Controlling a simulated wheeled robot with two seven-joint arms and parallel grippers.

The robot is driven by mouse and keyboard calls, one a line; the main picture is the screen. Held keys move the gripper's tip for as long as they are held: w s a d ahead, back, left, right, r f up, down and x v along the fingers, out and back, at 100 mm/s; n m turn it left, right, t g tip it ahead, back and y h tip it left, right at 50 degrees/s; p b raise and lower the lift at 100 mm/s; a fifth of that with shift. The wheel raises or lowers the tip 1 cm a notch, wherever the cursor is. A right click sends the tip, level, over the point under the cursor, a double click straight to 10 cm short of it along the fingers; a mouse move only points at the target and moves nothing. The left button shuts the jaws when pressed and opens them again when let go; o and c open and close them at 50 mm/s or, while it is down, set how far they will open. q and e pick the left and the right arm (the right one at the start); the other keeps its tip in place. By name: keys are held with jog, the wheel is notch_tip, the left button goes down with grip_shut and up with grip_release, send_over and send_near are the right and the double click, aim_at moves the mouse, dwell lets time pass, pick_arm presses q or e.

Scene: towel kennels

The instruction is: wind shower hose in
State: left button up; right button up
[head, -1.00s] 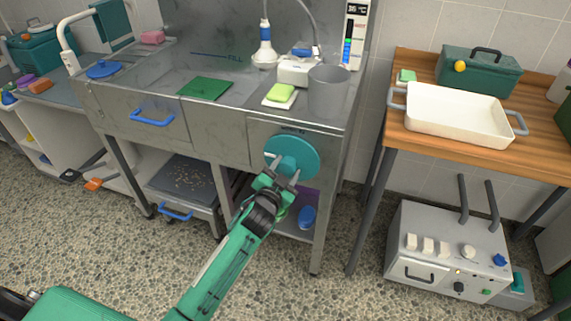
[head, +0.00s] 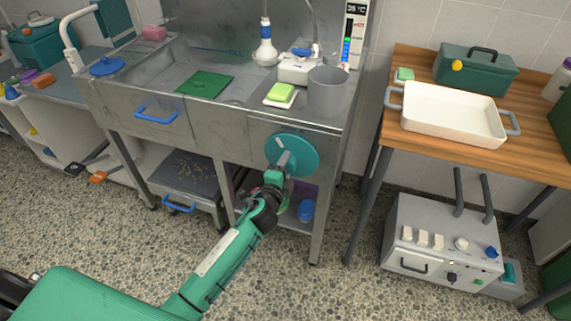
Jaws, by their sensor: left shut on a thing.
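The grey shower hose (head: 313,14) hangs at the back of the steel tub. Its blue and white shower head (head: 264,45) stands upright at the back edge. A round teal wheel (head: 300,150) sits on the tub's front panel, right of the blue handle. My left gripper (head: 282,165) is at the lower left of the wheel, shut on it; the exact grip spot is partly hidden by the gripper. My right gripper is not in view.
A grey cup (head: 328,92) and a green soap on a dish (head: 280,94) sit on the tub's right ledge. A wooden table (head: 405,66) with a white tray (head: 448,141) stands right. A grey control box (head: 440,222) sits on the floor.

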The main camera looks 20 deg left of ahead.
pick_arm(q)
jog(key=m+p, duration=0.1)
jog(key=m, duration=0.3)
jog(key=shift+m, duration=0.4)
jog(key=shift+f+m+y+p, duration=0.1)
jog(key=shift+m+y+p, duration=0.2)
jog(key=shift+m, duration=0.7)
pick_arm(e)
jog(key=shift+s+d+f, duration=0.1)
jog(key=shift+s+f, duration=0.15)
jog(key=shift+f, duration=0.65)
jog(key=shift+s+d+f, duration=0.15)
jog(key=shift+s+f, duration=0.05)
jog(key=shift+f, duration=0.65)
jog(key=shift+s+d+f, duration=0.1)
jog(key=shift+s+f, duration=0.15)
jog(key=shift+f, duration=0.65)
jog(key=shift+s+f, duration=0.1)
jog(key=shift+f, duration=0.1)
pick_arm(q)
jog(key=o, duration=1.4)
jog(key=shift+c, duration=0.2)
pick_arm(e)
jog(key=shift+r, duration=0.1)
